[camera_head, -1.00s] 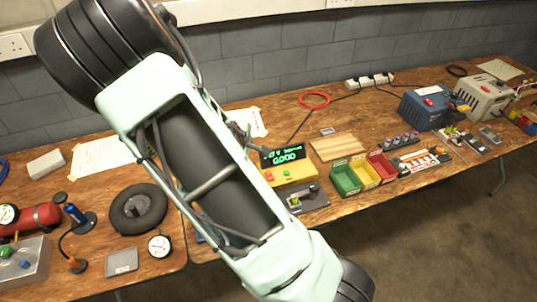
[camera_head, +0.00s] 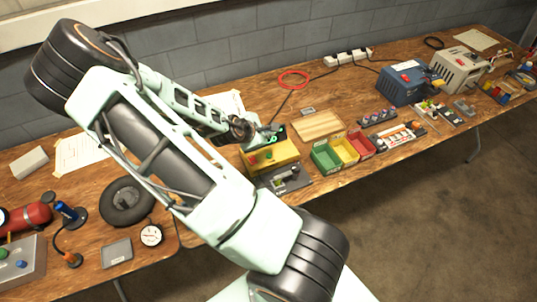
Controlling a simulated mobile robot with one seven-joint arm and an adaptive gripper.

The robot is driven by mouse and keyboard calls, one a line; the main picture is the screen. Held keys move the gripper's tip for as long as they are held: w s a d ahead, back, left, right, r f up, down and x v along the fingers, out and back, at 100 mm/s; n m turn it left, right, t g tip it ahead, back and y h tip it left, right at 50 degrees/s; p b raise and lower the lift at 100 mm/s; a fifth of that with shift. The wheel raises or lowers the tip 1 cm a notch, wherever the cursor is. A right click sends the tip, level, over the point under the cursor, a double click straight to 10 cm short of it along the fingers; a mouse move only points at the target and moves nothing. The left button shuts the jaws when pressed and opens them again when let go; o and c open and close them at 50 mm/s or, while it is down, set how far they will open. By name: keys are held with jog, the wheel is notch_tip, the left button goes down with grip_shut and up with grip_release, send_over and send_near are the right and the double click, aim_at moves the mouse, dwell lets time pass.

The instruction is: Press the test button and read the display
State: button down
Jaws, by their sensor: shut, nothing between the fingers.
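The yellow tester box (camera_head: 285,155) stands on the wooden bench near the middle of the view. A red button (camera_head: 253,160) and a green button (camera_head: 268,155) show on its front. Its display is mostly hidden behind my wrist and gripper, so no reading can be made out. My gripper (camera_head: 268,138) is at the box's upper part, above the buttons; it is shut and empty. The fingertips are small and partly hidden, and I cannot tell whether they touch the box.
Green (camera_head: 325,156), yellow (camera_head: 345,149) and red (camera_head: 361,143) bins stand right of the tester. A dark fixture (camera_head: 286,178) sits in front of it. A wooden board (camera_head: 317,125) lies behind the bins. My arm covers much of the left bench.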

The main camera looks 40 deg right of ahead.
jog(key=b, duration=0.7)
send_over(268, 156)
notch_tip(268, 156, down, 8)
jog(key=shift+s+r, duration=0.1)
jog(key=shift+f+b, duration=0.4)
jog(key=shift+f, duration=0.1)
jog(key=shift+f, duration=0.15)
dwell(0.5)
jog(key=shift+f, duration=0.3)
jog(key=shift+f+b, duration=0.4)
dwell(0.6)
jog(key=shift+r, duration=0.1)
jog(key=shift+r+p, duration=0.75)
jog(key=shift+p, duration=0.05)
